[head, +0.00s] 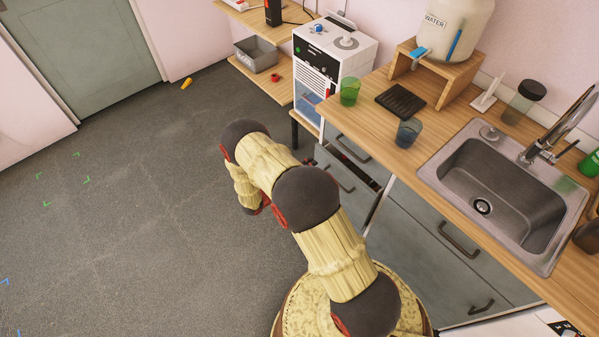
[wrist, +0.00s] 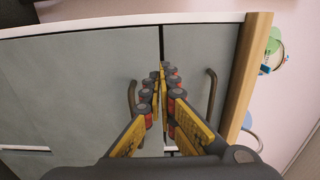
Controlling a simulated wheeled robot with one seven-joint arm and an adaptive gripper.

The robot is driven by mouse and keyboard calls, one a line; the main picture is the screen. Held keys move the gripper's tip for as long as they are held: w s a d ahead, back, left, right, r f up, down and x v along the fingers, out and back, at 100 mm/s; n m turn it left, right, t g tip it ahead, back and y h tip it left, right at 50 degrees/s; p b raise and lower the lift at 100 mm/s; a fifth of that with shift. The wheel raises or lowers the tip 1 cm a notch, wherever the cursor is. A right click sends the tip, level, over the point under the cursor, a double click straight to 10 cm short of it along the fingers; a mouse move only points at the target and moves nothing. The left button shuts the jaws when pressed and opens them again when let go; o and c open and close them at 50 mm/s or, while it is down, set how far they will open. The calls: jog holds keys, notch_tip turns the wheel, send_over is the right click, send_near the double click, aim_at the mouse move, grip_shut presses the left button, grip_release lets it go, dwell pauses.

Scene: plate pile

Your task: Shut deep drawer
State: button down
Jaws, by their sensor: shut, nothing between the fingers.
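In the head view, the deep drawer (head: 329,162) is the lower grey drawer left of the sink cabinet. It stands partly out, with a dark gap and some contents showing behind its front. The upper drawer (head: 345,142) above it looks closed. My gripper is hidden behind my arm in the head view. In the wrist view, my gripper (wrist: 162,72) is shut and empty, pointing at the seam between two grey fronts. A dark handle (wrist: 131,97) is on the larger left front and another (wrist: 211,92) on the right one. Contact cannot be told.
A white machine (head: 335,60) stands beside the counter. The grey floor (head: 130,230) to the left is open.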

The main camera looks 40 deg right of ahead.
aim_at(325, 153)
jog(key=shift+w+d+b, duration=0.15)
jog(key=shift+d+b, duration=0.45)
jog(key=shift+d, duration=2.05)
